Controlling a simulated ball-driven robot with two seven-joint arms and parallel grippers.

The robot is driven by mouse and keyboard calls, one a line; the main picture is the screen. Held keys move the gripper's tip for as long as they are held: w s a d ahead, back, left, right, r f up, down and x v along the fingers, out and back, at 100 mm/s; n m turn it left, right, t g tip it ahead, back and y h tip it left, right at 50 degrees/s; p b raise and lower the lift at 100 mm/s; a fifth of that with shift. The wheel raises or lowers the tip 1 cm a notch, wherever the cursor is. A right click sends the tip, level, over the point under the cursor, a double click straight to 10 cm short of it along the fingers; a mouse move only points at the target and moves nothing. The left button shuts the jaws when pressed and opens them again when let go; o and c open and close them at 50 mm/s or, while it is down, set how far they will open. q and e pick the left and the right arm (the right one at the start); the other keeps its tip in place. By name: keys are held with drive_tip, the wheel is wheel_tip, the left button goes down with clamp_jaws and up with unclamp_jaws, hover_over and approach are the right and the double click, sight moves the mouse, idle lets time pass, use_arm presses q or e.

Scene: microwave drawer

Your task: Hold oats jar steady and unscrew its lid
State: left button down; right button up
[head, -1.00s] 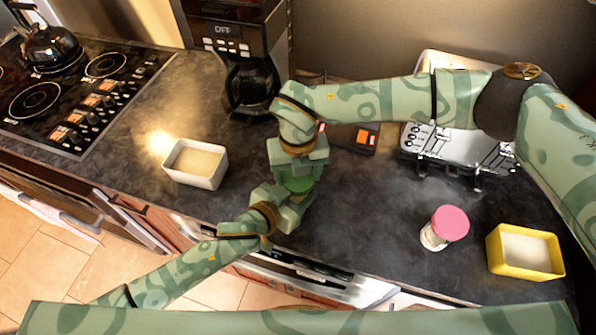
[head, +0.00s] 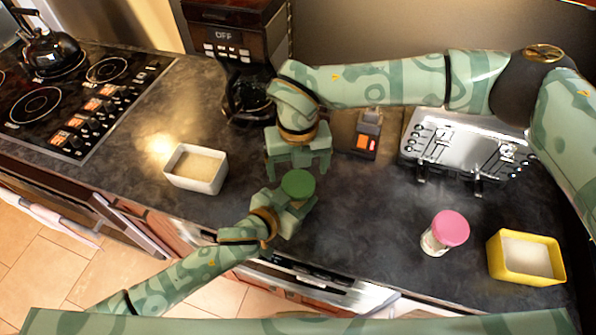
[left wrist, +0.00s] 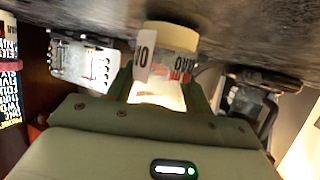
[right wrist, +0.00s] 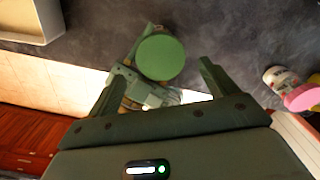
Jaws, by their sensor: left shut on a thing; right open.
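The oats jar (left wrist: 160,66) stands between my left fingers in the left wrist view, with red and black lettering on its pale side. Its round green lid (head: 298,183) sits over the jar in the head view and shows whole in the right wrist view (right wrist: 160,57). I cannot tell how loose the lid is. My left gripper (head: 288,212) is shut on the jar below the lid, which hides most of the jar in the head view. My right gripper (head: 298,167) is open and empty, just behind and apart from the lid, fingers pointing toward it.
A pink-lidded jar (head: 450,229) and a yellow container (head: 526,272) stand at the right. A white container (head: 195,185) stands left of my grippers. A coffee maker (head: 238,70) and a silver toaster (head: 460,145) are behind. The counter between the grippers and pink-lidded jar is clear.

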use_arm(q)
drive_tip(key=c, duration=0.5)
unclamp_jaws()
